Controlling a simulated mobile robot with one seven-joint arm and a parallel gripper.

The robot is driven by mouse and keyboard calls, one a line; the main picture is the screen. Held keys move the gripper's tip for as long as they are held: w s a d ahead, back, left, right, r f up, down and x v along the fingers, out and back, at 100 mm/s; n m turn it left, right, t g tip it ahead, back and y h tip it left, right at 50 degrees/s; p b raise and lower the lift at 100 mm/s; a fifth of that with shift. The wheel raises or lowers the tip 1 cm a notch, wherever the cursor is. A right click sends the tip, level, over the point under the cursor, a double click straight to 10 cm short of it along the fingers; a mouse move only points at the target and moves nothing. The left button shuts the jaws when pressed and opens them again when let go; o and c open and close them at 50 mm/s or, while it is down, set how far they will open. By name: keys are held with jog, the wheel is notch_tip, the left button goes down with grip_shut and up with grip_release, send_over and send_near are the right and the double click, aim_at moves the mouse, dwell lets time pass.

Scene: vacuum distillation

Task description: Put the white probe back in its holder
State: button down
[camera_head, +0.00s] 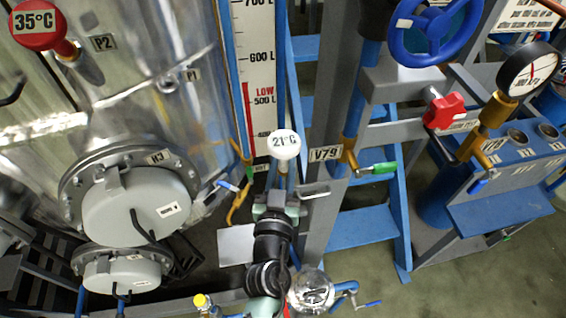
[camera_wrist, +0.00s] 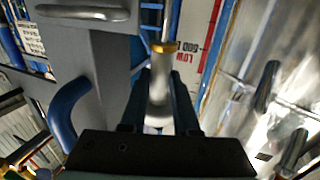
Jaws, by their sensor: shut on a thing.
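The white probe (camera_head: 284,144) has a round head marked 21°C. It stands out beyond the end of my arm in the head view, in front of the level scale. My gripper (camera_head: 282,172) is shut on it just below the head. In the wrist view the probe's pale body (camera_wrist: 159,88) sits between the two dark fingers of my gripper (camera_wrist: 160,82). A gold ring and a thin rod show at the probe's far end. I cannot make out the probe's holder for certain in either view.
A steel vessel with round hatches (camera_head: 140,210) and a red 35°C probe (camera_head: 38,24) fills the left. A grey post (camera_head: 345,90) marked V79 stands close right of my gripper. Blue steps (camera_head: 360,228), a blue handwheel (camera_head: 436,30) and a gauge (camera_head: 528,70) are farther right.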

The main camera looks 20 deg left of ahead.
jog(key=shift+f+b, duration=2.05)
jog(key=shift+f, duration=0.25)
jog(key=shift+f+b, duration=4.8)
jog(key=c, duration=0.6)
grip_release()
jog(key=shift+b+v, duration=1.1)
jog(key=shift+v, duration=5.35)
